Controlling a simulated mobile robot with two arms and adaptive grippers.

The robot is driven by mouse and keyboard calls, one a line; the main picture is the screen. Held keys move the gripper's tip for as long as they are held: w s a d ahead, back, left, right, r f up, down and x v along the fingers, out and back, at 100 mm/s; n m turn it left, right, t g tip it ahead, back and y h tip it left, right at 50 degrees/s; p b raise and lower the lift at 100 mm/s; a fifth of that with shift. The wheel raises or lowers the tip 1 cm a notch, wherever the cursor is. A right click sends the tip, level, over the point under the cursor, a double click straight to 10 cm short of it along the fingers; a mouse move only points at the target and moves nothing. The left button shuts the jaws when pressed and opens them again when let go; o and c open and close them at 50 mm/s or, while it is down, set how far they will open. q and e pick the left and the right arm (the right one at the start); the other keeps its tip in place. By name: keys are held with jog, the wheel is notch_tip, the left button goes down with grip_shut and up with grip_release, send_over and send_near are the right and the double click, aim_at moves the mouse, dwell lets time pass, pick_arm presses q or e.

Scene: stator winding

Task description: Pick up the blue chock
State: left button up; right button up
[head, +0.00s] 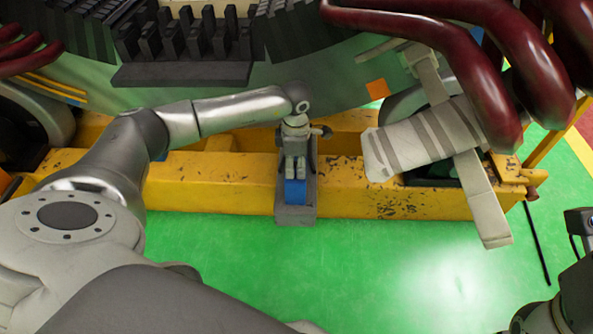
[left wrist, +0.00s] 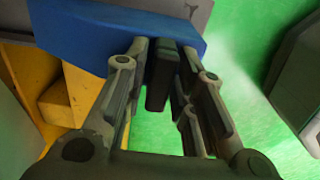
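The blue chock (head: 296,193) shows below my left gripper in the head view, against a grey upright piece at the front of the yellow beam. In the left wrist view the blue chock (left wrist: 105,40) is a large blue block across the upper left, just past the fingertips. My left gripper (head: 294,168) points down at the chock. In the left wrist view its fingers (left wrist: 165,55) stand apart, with their tips overlapping the chock's near edge. Whether they touch it cannot be told. My right arm is only partly in view at the lower right; its fingers are not seen.
A scuffed yellow beam (head: 220,185) runs behind the grey piece (head: 296,214). White-wrapped straps (head: 425,140) and thick dark red tubes (head: 470,70) hang at the right. The large slotted stator body (head: 180,75) stands behind. The green floor (head: 380,265) in front is clear.

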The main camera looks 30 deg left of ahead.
pick_arm(q)
grip_shut()
jog(key=shift+r, duration=0.15)
